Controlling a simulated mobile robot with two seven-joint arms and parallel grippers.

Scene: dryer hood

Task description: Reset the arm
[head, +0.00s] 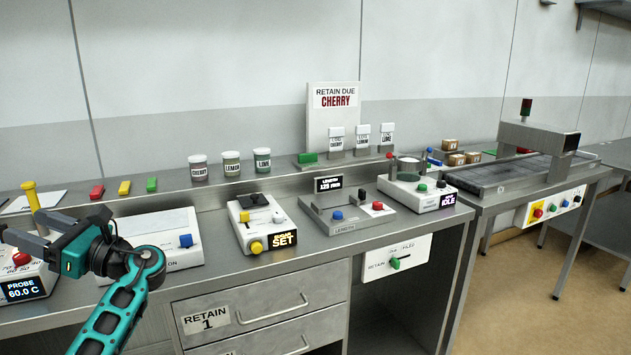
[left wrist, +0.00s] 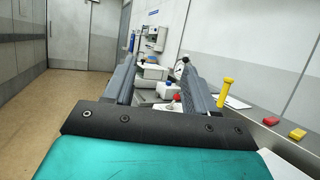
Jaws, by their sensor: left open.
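My left arm, teal and black, comes in from the bottom left of the head view. Its gripper (head: 22,226) is above the left end of the bench, with its fingers pointing left. In the left wrist view my left gripper (left wrist: 155,68) has its two grey fingers apart, with nothing held between them. My right arm and gripper are not in view.
A probe device (head: 24,282) and a yellow post (head: 31,195) stand close to the gripper. Several white devices, including one reading SET (head: 262,222), line the bench. Labelled jars (head: 232,164) stand on the rear ledge. A conveyor (head: 500,174) is at right.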

